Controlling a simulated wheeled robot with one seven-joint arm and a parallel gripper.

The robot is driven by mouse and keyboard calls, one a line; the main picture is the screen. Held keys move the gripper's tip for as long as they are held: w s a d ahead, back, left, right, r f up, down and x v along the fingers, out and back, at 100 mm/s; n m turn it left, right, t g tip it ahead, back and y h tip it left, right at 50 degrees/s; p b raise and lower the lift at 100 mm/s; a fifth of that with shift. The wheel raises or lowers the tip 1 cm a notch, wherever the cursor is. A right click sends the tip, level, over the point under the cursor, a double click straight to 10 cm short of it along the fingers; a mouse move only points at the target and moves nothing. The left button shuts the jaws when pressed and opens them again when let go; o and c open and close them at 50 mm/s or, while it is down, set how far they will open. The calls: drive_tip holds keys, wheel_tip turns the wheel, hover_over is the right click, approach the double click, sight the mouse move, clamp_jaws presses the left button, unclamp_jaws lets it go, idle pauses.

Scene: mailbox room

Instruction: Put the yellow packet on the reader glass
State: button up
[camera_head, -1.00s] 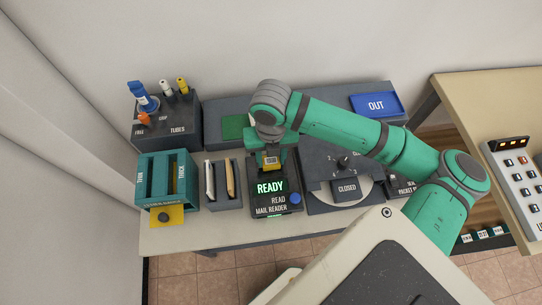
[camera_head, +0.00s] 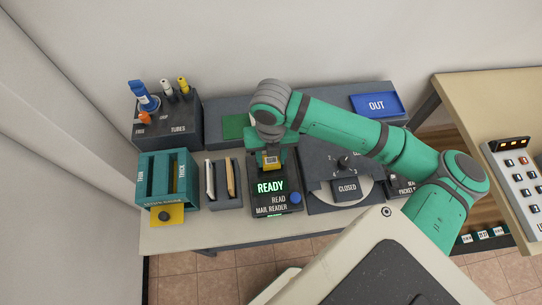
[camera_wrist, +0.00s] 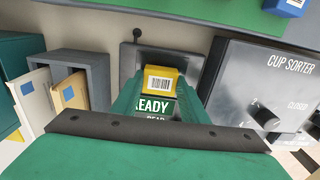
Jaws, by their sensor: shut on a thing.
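The yellow packet (camera_head: 271,161) carries a white barcode label; it also shows in the wrist view (camera_wrist: 160,80). My gripper (camera_head: 271,158) is shut on it, with green fingers on both sides. The packet is over the back part of the mail reader (camera_head: 272,211), a dark box with a lit READY display (camera_head: 270,187) and a blue button (camera_head: 295,197). In the wrist view a grey plate of the reader lies behind and below the packet. The reader glass is mostly hidden by the packet and gripper, and I cannot tell whether the packet touches it.
Left of the reader stand a grey holder (camera_head: 226,198) with upright envelopes and a teal letter gauge (camera_head: 166,181). The cup sorter (camera_wrist: 270,85) is close on the right. A blue OUT tray (camera_head: 376,104) is at the back right, a tube rack (camera_head: 165,124) at the back left.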

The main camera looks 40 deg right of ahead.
drive_tip(key=shift+f, duration=0.6)
idle(0.4)
drive_tip(key=o, duration=1.4)
drive_tip(key=shift+c, duration=0.2)
drive_tip(key=shift+r, duration=0.1)
drive_tip(key=shift+r, duration=2.9)
